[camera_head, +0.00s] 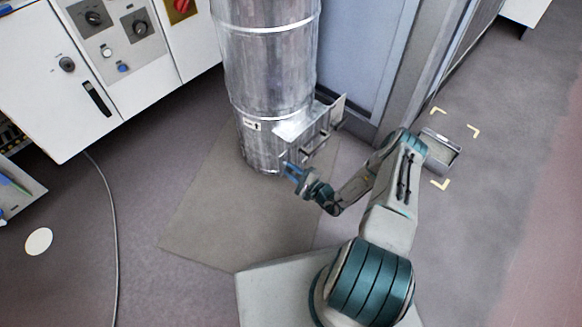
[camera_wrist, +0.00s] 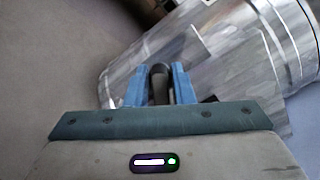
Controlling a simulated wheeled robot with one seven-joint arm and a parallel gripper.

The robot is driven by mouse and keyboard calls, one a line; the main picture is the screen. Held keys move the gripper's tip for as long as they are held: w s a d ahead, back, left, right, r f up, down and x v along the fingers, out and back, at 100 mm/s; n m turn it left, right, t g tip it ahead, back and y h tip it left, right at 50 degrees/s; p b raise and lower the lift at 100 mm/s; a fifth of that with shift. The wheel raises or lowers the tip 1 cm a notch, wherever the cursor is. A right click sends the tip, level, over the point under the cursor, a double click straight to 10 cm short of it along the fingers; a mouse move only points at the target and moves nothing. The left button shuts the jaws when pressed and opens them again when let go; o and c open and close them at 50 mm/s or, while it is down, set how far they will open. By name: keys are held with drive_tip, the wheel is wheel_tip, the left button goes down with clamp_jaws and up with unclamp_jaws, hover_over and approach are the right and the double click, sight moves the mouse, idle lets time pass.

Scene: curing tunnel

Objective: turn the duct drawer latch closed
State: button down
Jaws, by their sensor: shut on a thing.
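The silver duct (camera_head: 270,70) stands upright in the head view, with a metal drawer housing (camera_head: 312,128) on its lower right side. My gripper (camera_head: 288,168) is at the lower left end of this housing, low on the duct. In the wrist view, the blue fingers of my gripper (camera_wrist: 160,82) are closed on the dark latch handle (camera_wrist: 160,72), which stands between them. In the head view, the fingers hide the latch. The duct (camera_wrist: 260,50) fills the right of the wrist view.
White cabinets (camera_head: 140,80) with knobs stand at the left. A grey bin (camera_head: 440,152) sits on the floor at right between yellow corner marks. A cable (camera_head: 113,220) runs along the floor at left. A grey mat (camera_head: 220,225) lies before the duct.

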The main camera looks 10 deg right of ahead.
drive_tip(key=n+p, duration=0.2)
drive_tip(key=n, duration=0.2)
drive_tip(key=shift+d+f+n+p, duration=0.15)
drive_tip(key=shift+n+p, duration=0.65)
drive_tip(key=shift+n, duration=0.5)
drive_tip(key=c, duration=1.4)
unclamp_jaws()
drive_tip(key=shift+s+f, duration=0.1)
